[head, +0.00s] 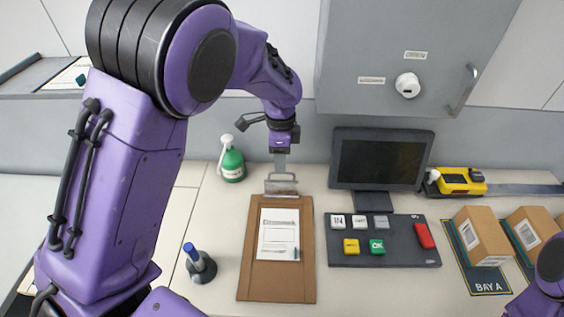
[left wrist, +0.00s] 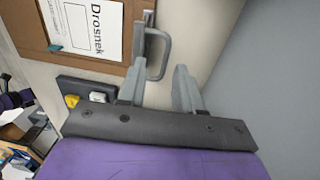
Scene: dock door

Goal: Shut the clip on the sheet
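A brown clipboard (head: 250,270) lies on the counter with a white printed sheet (head: 275,228) on it. The metal clip (head: 281,187) is at its far edge, beyond the sheet's top edge. In the left wrist view the clip's loop handle (left wrist: 162,38) stands up off the board (left wrist: 95,52), beside the sheet (left wrist: 92,22). My left gripper (head: 280,165) is above the clip, fingers pointing down. In the left wrist view its fingers (left wrist: 157,74) are apart, with the handle near their tips and nothing gripped. My right gripper is out of view.
A monitor (head: 380,162) and a key panel (head: 390,258) stand right of the clipboard. A green bottle (head: 232,166) and a blue-topped stamp (head: 199,264) are to its left. A grey cabinet (head: 440,40) hangs above. Boxes (head: 484,237) sit at the right.

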